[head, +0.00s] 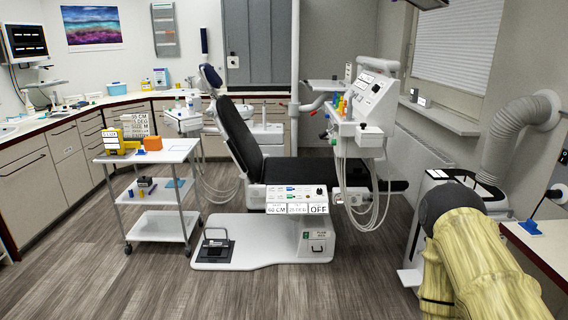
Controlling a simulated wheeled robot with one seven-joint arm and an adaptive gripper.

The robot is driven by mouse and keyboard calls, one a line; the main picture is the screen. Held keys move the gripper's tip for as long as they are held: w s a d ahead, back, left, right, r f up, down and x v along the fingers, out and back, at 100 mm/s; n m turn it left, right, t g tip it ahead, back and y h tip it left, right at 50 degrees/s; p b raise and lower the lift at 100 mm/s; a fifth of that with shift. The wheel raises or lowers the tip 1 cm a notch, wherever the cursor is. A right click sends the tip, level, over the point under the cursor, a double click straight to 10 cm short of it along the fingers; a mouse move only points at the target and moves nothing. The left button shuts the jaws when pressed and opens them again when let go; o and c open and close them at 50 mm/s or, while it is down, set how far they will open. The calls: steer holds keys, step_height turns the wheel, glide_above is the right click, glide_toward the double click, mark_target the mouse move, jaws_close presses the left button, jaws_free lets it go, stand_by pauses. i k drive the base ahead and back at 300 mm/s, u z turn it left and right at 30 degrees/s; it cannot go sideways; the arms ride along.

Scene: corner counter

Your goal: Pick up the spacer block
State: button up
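No object is clearly marked as the spacer block, and I cannot tell for sure which one it is. A small orange block (152,143) sits on the top of the white trolley (180,151) at the left. A yellow item with a printed label (110,139) stands beside it at the left. Small blue pieces lie near the yellow item. My gripper is not in view; only a yellowish part of my arm with a dark end cap shows at the lower right, far from the trolley.
A black dental chair (245,135) with a white base plate (240,228) fills the middle. A foot pedal (214,248) lies on the plate. Counters line the left and back walls. A counter edge (535,240) is at the right. The wooden floor in front is clear.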

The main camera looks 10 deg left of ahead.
mark_target(150, 143)
steer(key=i, duration=1.65)
steer(key=u, duration=0.5)
steer(key=i, duration=1.6)
steer(key=u, duration=1.3)
steer(key=i, duration=1)
steer(key=u, duration=0.45)
